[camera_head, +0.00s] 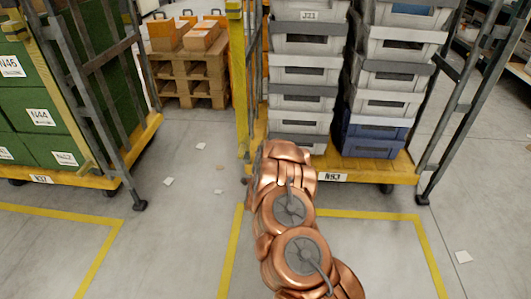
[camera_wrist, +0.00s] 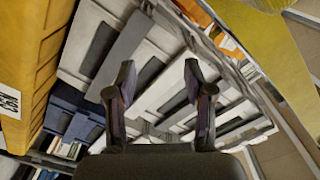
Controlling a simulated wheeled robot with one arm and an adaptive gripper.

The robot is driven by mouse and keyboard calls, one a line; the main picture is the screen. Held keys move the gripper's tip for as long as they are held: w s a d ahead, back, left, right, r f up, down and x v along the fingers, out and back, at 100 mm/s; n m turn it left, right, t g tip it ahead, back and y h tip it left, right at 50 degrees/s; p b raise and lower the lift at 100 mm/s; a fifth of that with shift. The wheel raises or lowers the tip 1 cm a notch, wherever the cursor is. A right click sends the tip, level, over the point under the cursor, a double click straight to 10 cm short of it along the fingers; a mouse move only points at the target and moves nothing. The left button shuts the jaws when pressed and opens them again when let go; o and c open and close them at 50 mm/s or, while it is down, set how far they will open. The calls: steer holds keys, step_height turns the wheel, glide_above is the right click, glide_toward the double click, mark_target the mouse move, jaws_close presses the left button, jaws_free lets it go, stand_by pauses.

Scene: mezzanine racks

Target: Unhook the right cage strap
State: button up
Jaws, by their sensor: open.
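My gripper (camera_wrist: 160,78) is open and empty in the wrist view, facing the grey crates (camera_wrist: 155,50) at a tilt. The yellow deck edge (camera_wrist: 22,60) shows at its left. In the head view my copper arm hides my gripper.
Another cage with green boxes (camera_head: 40,118) stands at the left on a yellow deck (camera_head: 135,148). A wooden pallet (camera_head: 190,75) with orange boxes (camera_head: 200,38) is behind. Paper scraps (camera_head: 168,181) lie on the floor. The floor between the cages is otherwise clear.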

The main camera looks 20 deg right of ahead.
steer(key=v, duration=1.1)
steer(key=shift+r, duration=0.15)
stand_by(0.3)
steer(key=w+a+r+n+g+y+p, duration=0.1)
steer(key=a+r+n+y+p, duration=0.1)
steer(key=a+r+y+p, duration=0.35)
steer(key=w+a+r+n+g+y+p, duration=0.1)
steer(key=w+a+r+n+y+p, duration=0.1)
steer(key=a+r+p, duration=0.65)
steer(key=s+a+r+n+g+y+p, duration=0.2)
steer(key=s+a+r+n+p, duration=0.15)
steer(key=r, duration=0.55)
steer(key=s+a+r+n+g+y+p, duration=0.2)
steer(key=s+r+p, duration=0.15)
steer(key=r, duration=0.55)
steer(key=s+d+r+n+g+h+p, duration=0.1)
steer(key=s+d+r+n+g+p, duration=0.1)
steer(key=s+r+g+p, duration=0.2)
steer(key=s+d+r+n+g+p, duration=0.2)
steer(key=s+r+p, duration=0.7)
steer(key=s+r, duration=0.8)
steer(key=s+d+r+n+g+h+p, duration=0.1)
steer(key=s+d+r+g+p, duration=0.3)
steer(key=s, duration=1.8)
step_height(320, 180, up, 7)
steer(key=n+g+p, duration=0.1)
steer(key=p, duration=0.2)
steer(key=shift+s+g+h+p, duration=0.3)
steer(key=shift+s+h, duration=0.05)
steer(key=shift+r, duration=0.1)
